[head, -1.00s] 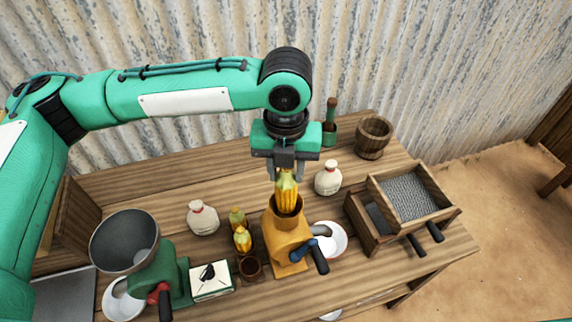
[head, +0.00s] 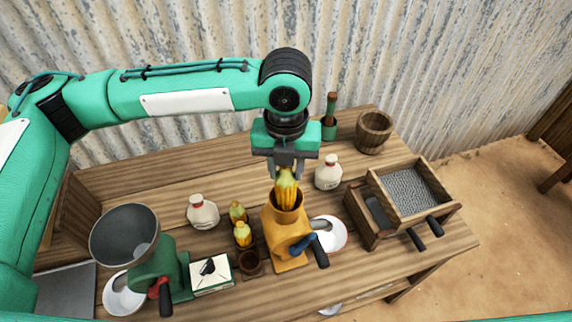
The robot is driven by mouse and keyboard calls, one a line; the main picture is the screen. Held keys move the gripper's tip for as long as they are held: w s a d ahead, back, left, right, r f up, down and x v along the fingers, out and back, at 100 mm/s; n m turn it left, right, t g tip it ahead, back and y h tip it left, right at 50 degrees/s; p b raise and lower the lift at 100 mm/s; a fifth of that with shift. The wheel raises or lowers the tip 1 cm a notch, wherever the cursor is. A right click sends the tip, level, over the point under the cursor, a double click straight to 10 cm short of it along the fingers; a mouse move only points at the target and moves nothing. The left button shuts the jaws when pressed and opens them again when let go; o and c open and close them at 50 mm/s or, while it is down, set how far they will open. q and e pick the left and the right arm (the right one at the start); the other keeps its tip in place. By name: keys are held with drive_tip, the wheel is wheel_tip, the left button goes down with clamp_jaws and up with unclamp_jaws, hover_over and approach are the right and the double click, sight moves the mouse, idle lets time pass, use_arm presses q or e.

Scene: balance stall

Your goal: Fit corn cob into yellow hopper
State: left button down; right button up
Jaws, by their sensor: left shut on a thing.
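The yellow hopper (head: 284,220) is the round mouth on top of a yellow grinder with a blue-and-black crank, in the middle of the table. A corn cob (head: 286,190) stands upright at the hopper mouth, its lower part hidden inside the rim. My left gripper (head: 286,172) is directly above the hopper, pointing down, shut on the top of this cob. Two more corn cobs (head: 242,234) stand in a dark holder just left of the yellow grinder. My right gripper is not in view.
A green grinder with a grey bowl (head: 126,238) stands at the left. White bottles (head: 203,212) (head: 328,172) flank the yellow grinder. A white plate (head: 331,232) lies behind its crank. A wooden box with a grey mesh (head: 408,190) and a wooden bucket (head: 374,132) are at the right.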

sight(286, 186)
use_arm(q)
drive_tip(key=shift+f+b, duration=1.1)
drive_tip(key=shift+f, duration=1.8)
drive_tip(key=shift+c, duration=2)
unclamp_jaws()
drive_tip(key=shift+r+p, duration=3.55)
drive_tip(key=shift+p, duration=0.1)
drive_tip(key=shift+s+f, duration=0.1)
